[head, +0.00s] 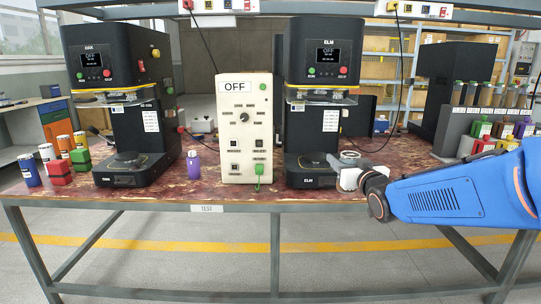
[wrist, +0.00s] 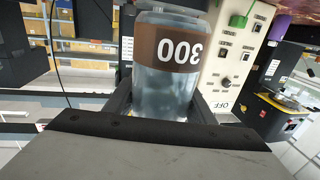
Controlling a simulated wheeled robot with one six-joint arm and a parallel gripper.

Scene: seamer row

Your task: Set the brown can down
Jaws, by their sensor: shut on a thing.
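The brown can (wrist: 166,62) is a clear-grey cylinder with a brown band marked 300. In the wrist view it fills the space between the jaws of my gripper (wrist: 165,108), which is shut on it. In the head view my gripper (head: 345,172) is in front of the right of the ELM machine's base (head: 312,178), near the table's front edge. A round grey top (head: 350,155) shows there, probably the can's; its brown band is hidden. I cannot tell whether the can touches anything below.
Several coloured cans and blocks (head: 60,170) stand at the left. A dark dispenser rack (head: 460,95) stands at the right.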

